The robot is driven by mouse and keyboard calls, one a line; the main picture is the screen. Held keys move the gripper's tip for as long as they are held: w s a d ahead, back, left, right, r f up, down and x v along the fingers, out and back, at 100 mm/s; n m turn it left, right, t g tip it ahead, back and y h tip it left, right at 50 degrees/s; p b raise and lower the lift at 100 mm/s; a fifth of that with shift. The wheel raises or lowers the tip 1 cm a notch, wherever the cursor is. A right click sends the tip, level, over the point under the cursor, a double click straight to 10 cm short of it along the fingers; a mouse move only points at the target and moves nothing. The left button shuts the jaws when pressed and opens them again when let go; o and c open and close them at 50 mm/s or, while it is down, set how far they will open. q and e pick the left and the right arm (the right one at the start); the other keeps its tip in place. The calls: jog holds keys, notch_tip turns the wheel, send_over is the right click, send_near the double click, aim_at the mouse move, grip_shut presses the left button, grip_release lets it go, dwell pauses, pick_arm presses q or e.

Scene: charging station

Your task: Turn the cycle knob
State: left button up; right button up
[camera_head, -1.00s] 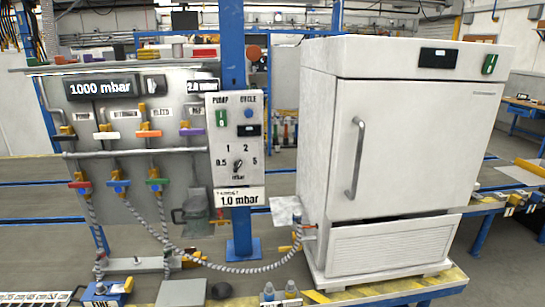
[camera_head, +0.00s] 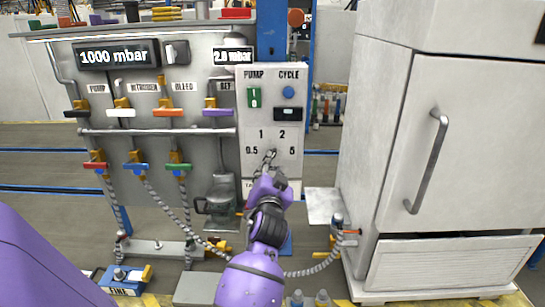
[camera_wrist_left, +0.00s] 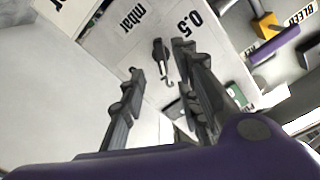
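The control panel (camera_head: 272,112) carries a dial marked 0.5, 1, 2 and 5. Its small dark knob (camera_wrist_left: 160,48) lies between my left gripper's fingers (camera_wrist_left: 158,58) in the wrist view, with clear gaps beside it. The left gripper (camera_head: 269,165) is open and faces the panel at the dial. In the head view, the gripper and wrist largely hide the knob. Under the label CYCLE is a round blue button (camera_head: 288,92). My right gripper is out of view.
A green pump switch (camera_head: 254,97) sits above the dial. Valves, including a purple-handled one (camera_head: 217,113), are on the left. A white cabinet (camera_head: 440,140) stands to the right. A braided hose (camera_head: 312,268) runs low in front.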

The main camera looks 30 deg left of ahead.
pick_arm(q)
jog(key=x, duration=0.7)
jog(key=shift+w+a+r, duration=0.15)
jog(key=shift+w+a, duration=0.1)
jog(key=shift+w, duration=0.05)
grip_shut()
